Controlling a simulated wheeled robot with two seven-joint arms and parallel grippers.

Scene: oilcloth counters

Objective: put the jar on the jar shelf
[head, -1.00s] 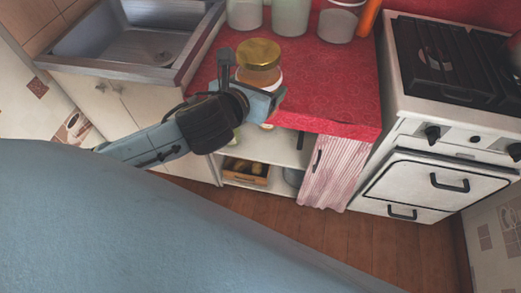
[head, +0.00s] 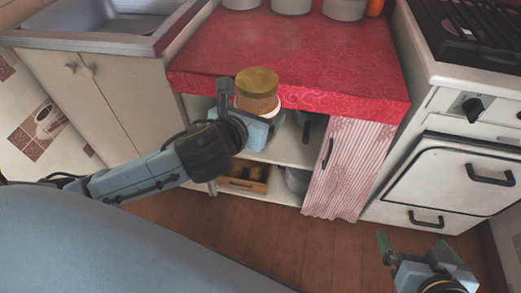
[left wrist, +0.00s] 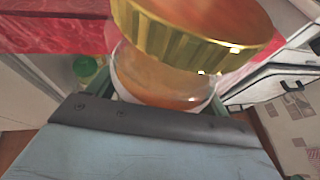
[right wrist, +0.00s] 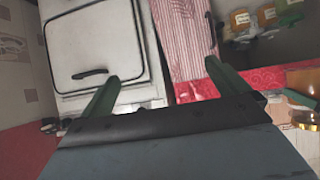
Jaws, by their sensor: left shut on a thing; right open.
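The jar (head: 259,80) has a gold lid and amber contents and looks roughly upright. My left gripper (head: 250,108) is shut around it, in front of the red counter's front edge. The left wrist view shows its lid (left wrist: 200,35) and glass (left wrist: 150,78) close up. The shelf board (head: 288,152) in the open cupboard under the counter lies beyond and below the jar, partly hidden by my gripper. Other jars (right wrist: 240,20) stand in the cupboard in the right wrist view. My right gripper (head: 414,247) is open and empty, low at the right.
A pink striped curtain (head: 352,165) covers the cupboard's right part. Below the shelf are a wooden crate (head: 243,184) and a grey pot (head: 297,181). The red counter (head: 310,65) has canisters (head: 291,5) at its back. A stove (head: 450,170) stands right, a sink (head: 95,30) left.

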